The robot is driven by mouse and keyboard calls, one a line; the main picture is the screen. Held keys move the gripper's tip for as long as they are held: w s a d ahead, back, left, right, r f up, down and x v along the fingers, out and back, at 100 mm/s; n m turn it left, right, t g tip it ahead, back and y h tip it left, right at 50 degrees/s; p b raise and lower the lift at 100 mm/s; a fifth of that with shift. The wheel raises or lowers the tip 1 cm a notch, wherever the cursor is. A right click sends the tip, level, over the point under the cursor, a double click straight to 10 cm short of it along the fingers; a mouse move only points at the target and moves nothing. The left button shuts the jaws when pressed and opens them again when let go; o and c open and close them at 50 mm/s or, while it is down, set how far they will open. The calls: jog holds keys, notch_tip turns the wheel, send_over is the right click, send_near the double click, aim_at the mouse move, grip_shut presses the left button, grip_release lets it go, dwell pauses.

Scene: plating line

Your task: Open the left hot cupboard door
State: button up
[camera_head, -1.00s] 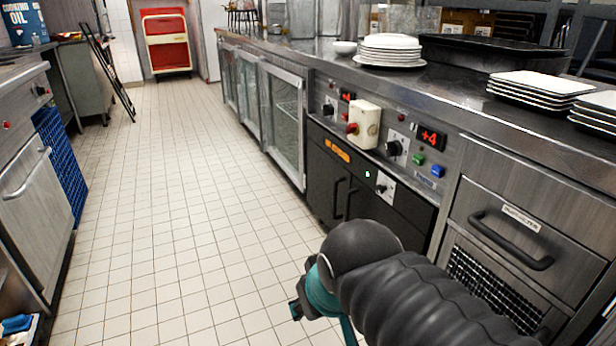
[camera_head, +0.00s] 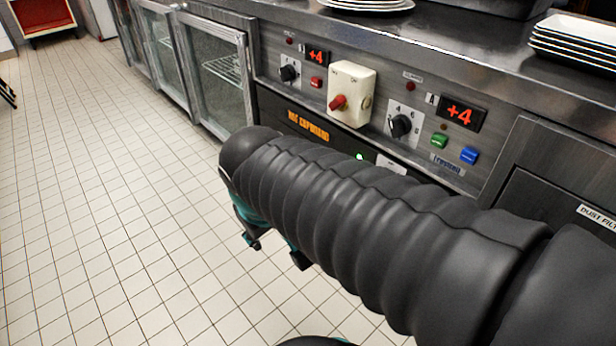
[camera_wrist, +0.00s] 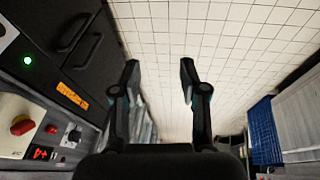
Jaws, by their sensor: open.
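The black hot cupboard shows its dark front with an orange label (camera_head: 308,125) in the head view; my arm hides its doors and handles there. In the wrist view the picture is turned, and two dark bar handles show side by side on the cupboard front. The handle nearer the orange label, the left door's handle (camera_wrist: 88,56), is beside the right door's handle (camera_wrist: 74,32). Both doors look shut. My gripper (camera_wrist: 159,68) is open and empty, pointing over the floor, apart from the handles. It also shows below my arm in the head view (camera_head: 276,252).
Glass-door cabinets (camera_head: 215,75) stand to the left. Plates (camera_head: 366,5) sit on the counter.

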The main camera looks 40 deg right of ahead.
jog(key=w+d+f+n+g+h, duration=0.3)
jog(key=w+d+f+n+h, duration=0.3)
jog(key=d, duration=0.3)
jog(key=w+d+f+n+g+h, duration=0.3)
jog(key=w+d+f+h, duration=0.2)
jog(key=w+d, duration=0.25)
jog(key=w+d+f+n+t+h, duration=0.2)
jog(key=w+f+n+t, duration=0.2)
jog(key=w+f+n, duration=0.3)
jog(key=w+d+f+n+t+h, duration=0.1)
jog(key=w+f+n+t+h, duration=0.3)
jog(key=f, duration=0.5)
jog(key=w+d+y+p, duration=0.1)
jog(key=w+d, duration=0.3)
jog(key=d, duration=0.9)
jog(key=shift+n+g, duration=0.3)
jog(key=shift+d, duration=0.1)
